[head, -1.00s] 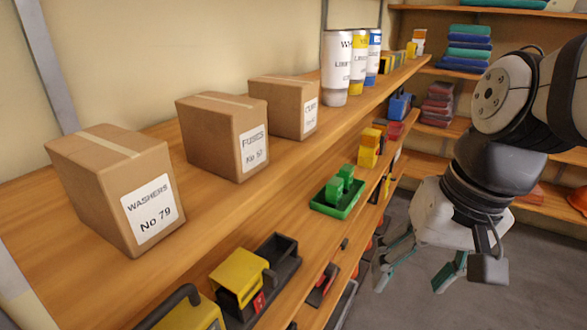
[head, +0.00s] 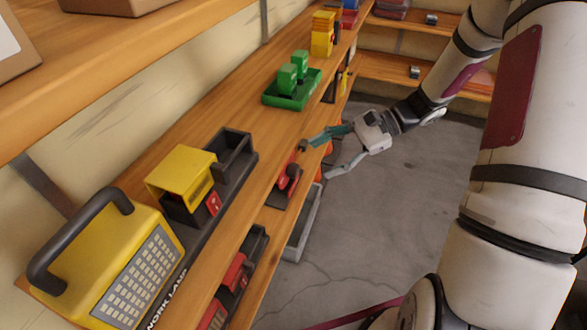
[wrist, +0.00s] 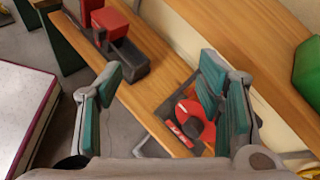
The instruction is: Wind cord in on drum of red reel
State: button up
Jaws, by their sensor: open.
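The red reel (head: 290,178) sits on a dark base on the lower shelf, partly under the upper board's edge in the head view. In the wrist view, its red disc (wrist: 186,112) faces me with a dark grey knob (wrist: 197,128) in front. The right finger partly covers the reel. My gripper (head: 316,159) is open and empty, beside the reel on the aisle side. Its upper fingertip is close to a small dark knob (head: 303,145); I cannot tell if they touch. Both fingers show in the wrist view (wrist: 162,85). I cannot make out the cord.
A green tray (head: 292,97) with green blocks, a yellow box (head: 180,170) and a yellow work lamp (head: 110,260) stand on the board above. A dark holder with red blocks (head: 235,275) is nearer on the lower shelf. The grey floor aisle (head: 400,210) is free.

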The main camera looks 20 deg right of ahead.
aim_at(298, 171)
jog(key=w+d+f+m+t+y+b, duration=0.1)
jog(key=w+d+f+m+t, duration=0.2)
jog(key=f, duration=0.4)
jog(key=w+d+f+m+t+b, duration=0.2)
jog(key=f+m+t, duration=0.2)
jog(key=f, duration=0.2)
jog(key=w+d+f+m+t+y+b, duration=0.1)
jog(key=w+d+f+m+t, duration=0.2)
jog(key=f, duration=0.4)
jog(key=shift+m, duration=0.5)
jog(key=x, duration=0.4)
jog(key=b+x, duration=0.1)
jog(key=x, duration=0.7)
jog(key=shift+s+a, duration=0.1)
jog(key=shift+a, duration=0.5)
jog(key=c, duration=1.2)
